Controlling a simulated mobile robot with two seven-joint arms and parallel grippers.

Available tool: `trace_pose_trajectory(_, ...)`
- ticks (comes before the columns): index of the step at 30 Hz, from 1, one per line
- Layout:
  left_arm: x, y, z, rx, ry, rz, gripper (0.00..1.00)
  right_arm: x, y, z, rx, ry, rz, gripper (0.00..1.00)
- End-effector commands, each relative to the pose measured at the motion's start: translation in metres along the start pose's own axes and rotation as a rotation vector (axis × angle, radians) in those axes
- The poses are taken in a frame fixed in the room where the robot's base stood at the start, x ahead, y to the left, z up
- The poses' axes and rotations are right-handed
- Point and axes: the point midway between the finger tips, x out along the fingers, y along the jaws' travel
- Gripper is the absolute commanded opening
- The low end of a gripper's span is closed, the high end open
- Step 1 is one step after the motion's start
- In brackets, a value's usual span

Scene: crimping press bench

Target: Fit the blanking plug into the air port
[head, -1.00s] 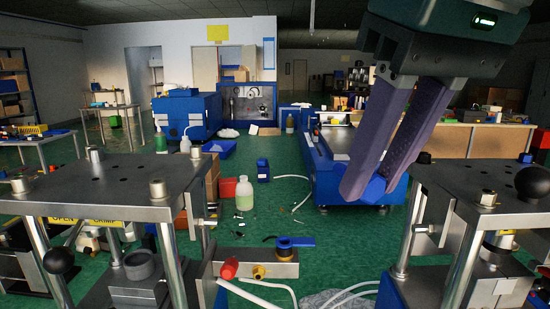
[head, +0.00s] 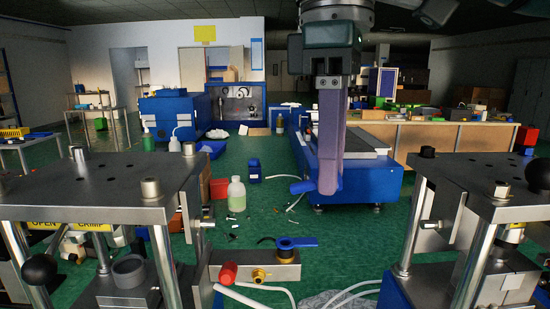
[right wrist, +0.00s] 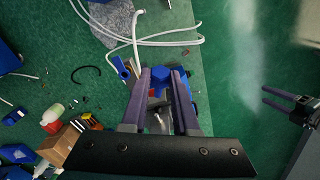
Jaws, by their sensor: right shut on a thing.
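The air port looks to be the brass fitting (head: 260,277) on the front of a grey metal block (head: 288,271), beside a red knob (head: 228,273) and under a blue lever (head: 296,243). My right gripper (head: 328,190) points down, above and to the right of the block. In the right wrist view it is shut on a blue piece (right wrist: 158,76), apparently the blanking plug, between its purple fingertips. In the head view blue shows left of the fingertips (head: 302,187). The plug and port are apart. My left gripper (right wrist: 275,97) shows only in the right wrist view, open and empty.
Steel press frames stand at the left (head: 90,190) and right (head: 490,185). White hoses (head: 255,293) run below the block. A bottle of pale green liquid (head: 237,196) and a red box (head: 219,188) stand behind it. Space around the right fingertips looks clear.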

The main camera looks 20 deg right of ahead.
Motion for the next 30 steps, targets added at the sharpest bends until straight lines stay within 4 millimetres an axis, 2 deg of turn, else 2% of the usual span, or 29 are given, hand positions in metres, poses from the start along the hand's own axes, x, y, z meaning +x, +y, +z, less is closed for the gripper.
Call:
trace_pose_trajectory(16,0.01,-0.001,0.003,0.005,0.0,-0.004,0.55,0.015,0.03,-0.025,-0.726,-0.339,0.148,0.0)
trace_pose_trajectory(21,0.013,-0.002,0.004,0.009,0.0,-0.007,0.55,0.021,0.04,-0.031,-1.007,-0.437,0.269,0.0)
trace_pose_trajectory(26,0.015,-0.003,0.005,0.01,-0.001,-0.009,0.55,0.025,0.047,-0.035,-1.218,-0.5,0.391,0.0)
trace_pose_trajectory(30,0.018,-0.002,0.006,0.01,0.0,-0.009,0.55,0.031,0.054,-0.039,-1.436,-0.547,0.544,0.0)
